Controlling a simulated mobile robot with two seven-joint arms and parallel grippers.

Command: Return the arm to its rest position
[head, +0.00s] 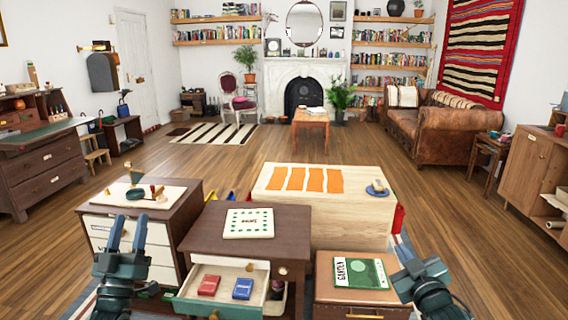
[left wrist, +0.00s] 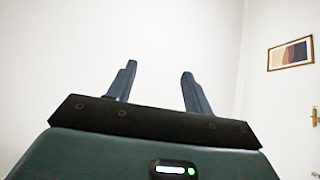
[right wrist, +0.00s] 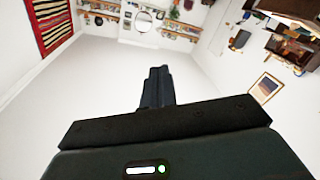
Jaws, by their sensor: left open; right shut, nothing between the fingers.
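My left gripper (head: 128,220) is raised at the lower left of the head view, in front of the white drawer cabinet. Its two fingers stand apart and point up. In the left wrist view the left gripper (left wrist: 158,72) is open and empty, with a plain white wall behind it. My right gripper (head: 407,253) is at the lower right, beside the green garden book (head: 361,273). In the right wrist view the right gripper (right wrist: 158,72) has its fingers together with nothing between them. Neither gripper touches any object that I can see.
An open drawer (head: 222,305) holds a red box (head: 208,285) and a blue box (head: 243,289). A dotted white board (head: 249,223) lies on the dark table above it. A pale wooden chest (head: 345,228) with orange strips stands behind. Open wood floor (head: 240,160) lies beyond.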

